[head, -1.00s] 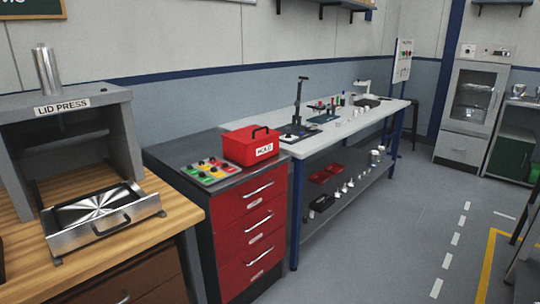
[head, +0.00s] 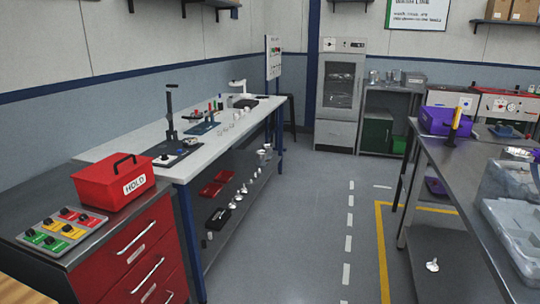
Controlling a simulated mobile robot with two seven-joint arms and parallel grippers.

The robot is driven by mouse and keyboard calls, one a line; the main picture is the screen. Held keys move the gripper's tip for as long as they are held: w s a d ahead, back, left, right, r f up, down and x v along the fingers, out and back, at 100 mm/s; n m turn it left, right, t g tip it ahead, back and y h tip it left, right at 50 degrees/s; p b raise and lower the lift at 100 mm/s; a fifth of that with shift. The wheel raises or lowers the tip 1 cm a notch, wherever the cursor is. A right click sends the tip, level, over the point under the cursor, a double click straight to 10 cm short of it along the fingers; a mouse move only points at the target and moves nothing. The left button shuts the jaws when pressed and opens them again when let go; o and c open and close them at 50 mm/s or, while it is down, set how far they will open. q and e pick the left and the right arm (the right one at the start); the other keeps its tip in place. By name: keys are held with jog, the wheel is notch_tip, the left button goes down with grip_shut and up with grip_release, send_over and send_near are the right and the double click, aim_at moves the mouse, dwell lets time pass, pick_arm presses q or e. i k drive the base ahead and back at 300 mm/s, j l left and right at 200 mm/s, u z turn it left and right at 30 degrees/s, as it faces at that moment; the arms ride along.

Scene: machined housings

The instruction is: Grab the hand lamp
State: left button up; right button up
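A yellow upright object with a dark lower part (head: 455,122) stands on the grey table at the right, beside a purple bin. It may be the hand lamp, but it is too small to be sure. Neither of my grippers shows in the head view.
The grey table (head: 440,165) at right also bears a purple bin (head: 435,121) and clear plastic boxes (head: 512,183). At left are a red HOLD box (head: 110,184) on a red drawer cabinet and a long white workbench (head: 130,140).

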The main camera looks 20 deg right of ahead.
aim_at(456, 120)
jog(key=i+l+z, duration=0.1)
jog(key=i+z, duration=0.65)
jog(key=z, duration=0.25)
jog(key=i+z, duration=0.45)
jog(key=i+j+z, duration=0.25)
jog(key=z, duration=0.2)
jog(key=i+j+z, duration=0.65)
jog(key=z, duration=0.2)
jog(key=i+j+z, duration=0.2)
jog(key=j+z, duration=0.65)
jog(key=j, duration=0.45)
jog(key=j+z, duration=0.3)
jog(key=j, duration=0.85)
